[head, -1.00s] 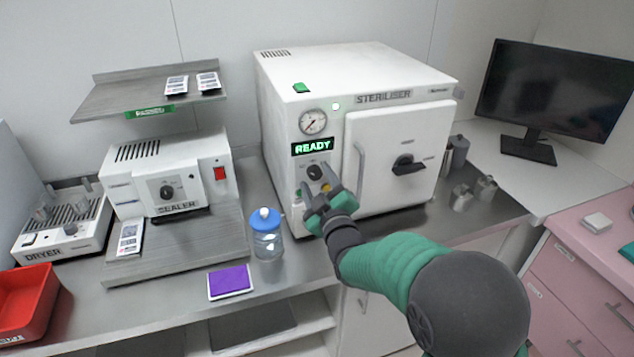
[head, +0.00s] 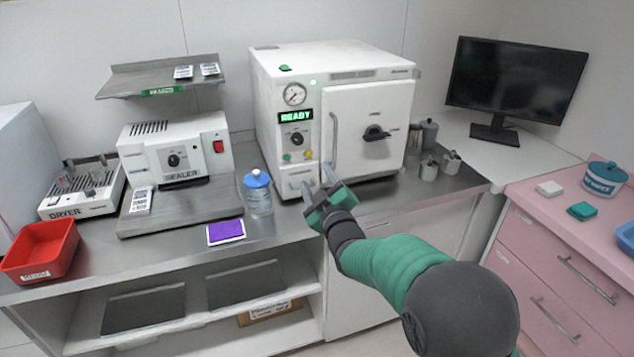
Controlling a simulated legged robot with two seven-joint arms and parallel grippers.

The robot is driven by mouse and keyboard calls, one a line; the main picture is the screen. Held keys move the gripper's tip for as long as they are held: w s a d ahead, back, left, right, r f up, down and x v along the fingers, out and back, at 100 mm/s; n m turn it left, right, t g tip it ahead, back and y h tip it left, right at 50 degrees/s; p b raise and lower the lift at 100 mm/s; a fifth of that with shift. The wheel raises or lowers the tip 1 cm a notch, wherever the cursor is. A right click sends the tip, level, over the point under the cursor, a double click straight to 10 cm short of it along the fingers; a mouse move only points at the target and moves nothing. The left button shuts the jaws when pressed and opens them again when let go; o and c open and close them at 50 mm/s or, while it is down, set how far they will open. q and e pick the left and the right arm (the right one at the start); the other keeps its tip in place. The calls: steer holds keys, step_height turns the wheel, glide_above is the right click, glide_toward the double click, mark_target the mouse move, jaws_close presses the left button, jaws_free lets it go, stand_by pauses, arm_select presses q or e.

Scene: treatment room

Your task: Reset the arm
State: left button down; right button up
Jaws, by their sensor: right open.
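My right gripper (head: 318,188) is open and empty. It is in front of the lower left part of the white steriliser (head: 368,122), below its control panel with a dial and coloured buttons. The gripper appears apart from the panel, though the exact gap is hard to tell. My right arm (head: 390,262) reaches in from the lower right. The steriliser's door is shut and its green display reads READY. My left gripper is not in view.
A blue-capped bottle (head: 258,200) and a purple pad (head: 226,232) are on the counter left of the gripper. A sealer (head: 175,150), a dryer (head: 82,190) and a red bin (head: 40,252) stand further left. Metal cups (head: 429,169) stand right of the steriliser. Open shelves lie below.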

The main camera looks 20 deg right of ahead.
steer(key=s+f+m+g+p, duration=0.2)
steer(key=s+f+g, duration=0.3)
steer(key=s, duration=0.6)
steer(key=s+f+m+g+p, duration=0.3)
steer(key=s+f+g+p, duration=0.1)
steer(key=s, duration=0.8)
steer(key=s+f+m+g+p, duration=0.3)
steer(key=s+f+g, duration=0.3)
steer(key=s, duration=0.6)
steer(key=shift+s+f+g+p, duration=0.15)
steer(key=shift+g+p, duration=0.3)
steer(key=shift+g, duration=0.05)
